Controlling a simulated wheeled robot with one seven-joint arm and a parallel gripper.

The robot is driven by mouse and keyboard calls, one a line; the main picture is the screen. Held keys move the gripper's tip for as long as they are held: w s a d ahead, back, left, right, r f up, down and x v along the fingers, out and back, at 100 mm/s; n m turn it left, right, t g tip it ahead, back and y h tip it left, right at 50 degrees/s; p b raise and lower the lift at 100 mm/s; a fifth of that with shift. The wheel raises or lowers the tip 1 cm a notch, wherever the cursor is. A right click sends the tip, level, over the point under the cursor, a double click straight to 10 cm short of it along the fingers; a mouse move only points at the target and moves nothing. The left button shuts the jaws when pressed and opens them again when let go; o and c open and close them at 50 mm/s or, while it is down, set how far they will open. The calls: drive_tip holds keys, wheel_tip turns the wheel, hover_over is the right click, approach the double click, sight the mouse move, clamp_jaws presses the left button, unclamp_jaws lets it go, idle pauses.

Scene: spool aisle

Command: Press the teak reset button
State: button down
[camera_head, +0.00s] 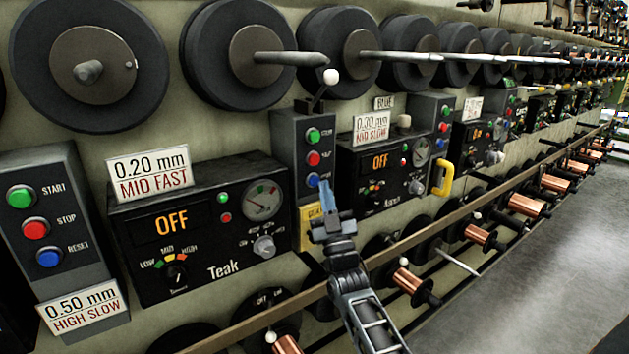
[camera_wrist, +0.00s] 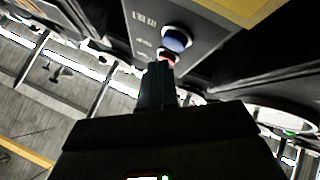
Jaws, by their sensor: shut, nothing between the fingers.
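The Teak unit (camera_head: 225,272) is a black box with an orange OFF display, left of centre in the head view. A grey button box (camera_head: 287,150) just right of it carries a green, a red and a blue button (camera_head: 312,180). Another box (camera_head: 62,175) left of the Teak unit has a blue button (camera_head: 49,258) labelled RESET. My gripper (camera_head: 325,190) is shut and empty, its tips beside the right box's blue button. In the wrist view the tips (camera_wrist: 159,72) are near the red button (camera_wrist: 168,58), with the blue button (camera_wrist: 177,38) beyond. I cannot tell whether they touch anything.
Large black spools (camera_head: 88,40) line the wall above. A yellow handle (camera_head: 443,179) and another OFF unit (camera_head: 380,195) stand to the right. A rail (camera_head: 450,222) with copper spools (camera_head: 409,281) runs below. Grey floor (camera_head: 540,270) is open at the right.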

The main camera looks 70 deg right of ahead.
drive_tip(key=s+a, duration=0.2)
drive_tip(key=s, duration=0.1)
drive_tip(key=s+a+p, duration=0.1)
drive_tip(key=s, duration=0.1)
idle(0.7)
drive_tip(key=shift+a, duration=0.15)
idle(0.6)
drive_tip(key=s+a+f+n+t+y+p, duration=0.1)
drive_tip(key=s+a+f+n+y, duration=0.3)
drive_tip(key=a, duration=0.7)
drive_tip(key=a+f+t+y+p, duration=0.1)
drive_tip(key=a+f+y, duration=0.2)
drive_tip(key=a+y, duration=0.55)
drive_tip(key=s+a+r+n+g+y, duration=0.1)
drive_tip(key=s+a+g+y, duration=0.1)
drive_tip(key=s+a, duration=0.6)
drive_tip(key=s+a+r+n+g+y+p, duration=0.1)
drive_tip(key=s+a+r+g+y, duration=0.1)
drive_tip(key=s+a+y, duration=0.3)
drive_tip(key=s+a, duration=0.3)
drive_tip(key=a, duration=0.1)
drive_tip(key=shift+a+r+g, duration=0.3)
drive_tip(key=shift+a, duration=0.1)
